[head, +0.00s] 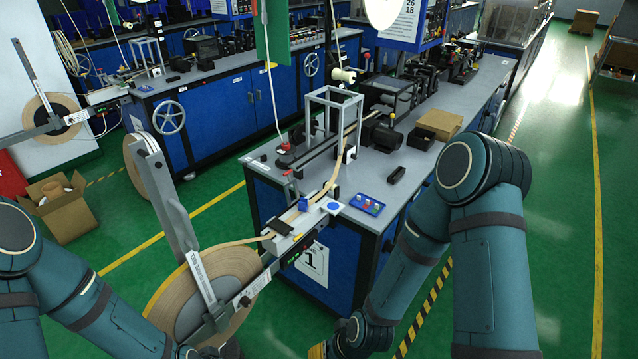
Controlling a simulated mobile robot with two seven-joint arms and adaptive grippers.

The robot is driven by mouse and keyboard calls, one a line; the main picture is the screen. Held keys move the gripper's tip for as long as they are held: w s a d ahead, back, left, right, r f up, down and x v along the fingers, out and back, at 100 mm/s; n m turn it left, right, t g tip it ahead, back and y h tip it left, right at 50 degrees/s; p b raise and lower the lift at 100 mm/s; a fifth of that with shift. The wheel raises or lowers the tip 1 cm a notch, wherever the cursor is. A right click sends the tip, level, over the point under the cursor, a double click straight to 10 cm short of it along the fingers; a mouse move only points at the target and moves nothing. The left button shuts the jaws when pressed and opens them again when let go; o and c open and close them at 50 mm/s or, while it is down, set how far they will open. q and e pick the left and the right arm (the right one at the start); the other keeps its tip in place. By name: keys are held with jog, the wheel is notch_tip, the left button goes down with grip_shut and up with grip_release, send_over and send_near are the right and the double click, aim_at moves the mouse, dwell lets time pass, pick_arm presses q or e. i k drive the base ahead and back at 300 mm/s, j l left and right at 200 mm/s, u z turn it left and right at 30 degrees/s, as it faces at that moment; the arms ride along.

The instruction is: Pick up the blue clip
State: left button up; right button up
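A small blue block (303,205), which looks like the blue clip, sits on the grey tape guide at the near corner of the workbench, beside the tan tape strip. A black piece lies just left of it. My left arm comes in at the lower left. A dark part at the bottom edge (231,349) seems to be my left gripper, but its fingers are cut off or hidden by the tape reel. My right arm bends down to a wrist at the bottom middle.
A large tape reel (196,293) on a grey arm stands in front of the bench (408,157). A blue tray (359,201) with several small pieces and a black object (396,174) lie on the bench. A blue disc (335,206) is on the guide's white plate.

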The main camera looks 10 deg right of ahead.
aim_at(303, 206)
jog(key=i+l+z, duration=0.6)
jog(key=i+j+z, duration=0.35)
jog(key=i, duration=0.15)
jog(key=l, duration=0.1)
